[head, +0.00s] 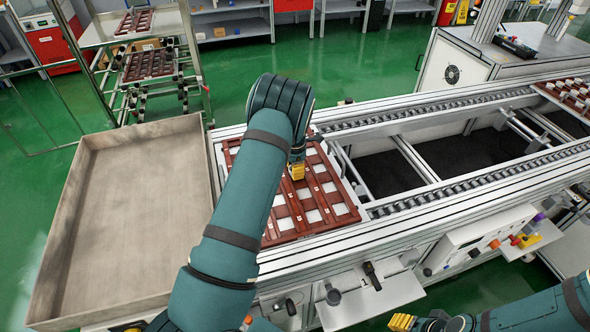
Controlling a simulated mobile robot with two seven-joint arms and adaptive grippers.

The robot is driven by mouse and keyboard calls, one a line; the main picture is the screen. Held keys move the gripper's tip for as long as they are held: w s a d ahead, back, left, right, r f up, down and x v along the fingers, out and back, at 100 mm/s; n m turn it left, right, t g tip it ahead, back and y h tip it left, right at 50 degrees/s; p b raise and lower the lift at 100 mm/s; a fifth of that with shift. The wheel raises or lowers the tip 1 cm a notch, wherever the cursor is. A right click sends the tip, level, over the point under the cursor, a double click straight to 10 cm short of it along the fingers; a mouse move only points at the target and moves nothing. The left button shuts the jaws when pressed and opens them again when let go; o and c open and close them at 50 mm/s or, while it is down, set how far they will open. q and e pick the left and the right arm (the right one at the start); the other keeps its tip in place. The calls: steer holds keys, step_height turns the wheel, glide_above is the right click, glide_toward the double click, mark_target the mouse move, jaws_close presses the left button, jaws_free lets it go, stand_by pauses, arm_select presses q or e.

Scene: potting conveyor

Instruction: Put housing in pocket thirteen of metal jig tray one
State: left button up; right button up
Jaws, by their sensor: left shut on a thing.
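The reddish-brown jig tray (275,238) lies on the near end of the conveyor, with white pieces in many of its pockets. My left gripper (297,172) is over the upper middle of the tray, pointing down, with its yellow fingertips close to the pockets. It is shut on the housing, which the fingers and arm mostly hide. My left arm also covers the tray's left part, so pocket numbers cannot be read. My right gripper (402,322) shows only partly at the bottom edge, away from the tray; its jaw opening is unclear.
A large empty grey-beige bin (130,220) stands left of the tray. The conveyor rails (430,195) run to the right, with another brown tray (570,92) of white pieces at the far end. A rack (150,65) holding brown trays stands behind.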

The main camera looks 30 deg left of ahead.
arm_select(q)
steer(key=shift+r, duration=0.1)
steer(key=o, duration=0.8)
steer(key=shift+o, duration=0.2)
step_height(320, 180, up, 12)
steer(key=p, duration=0.2)
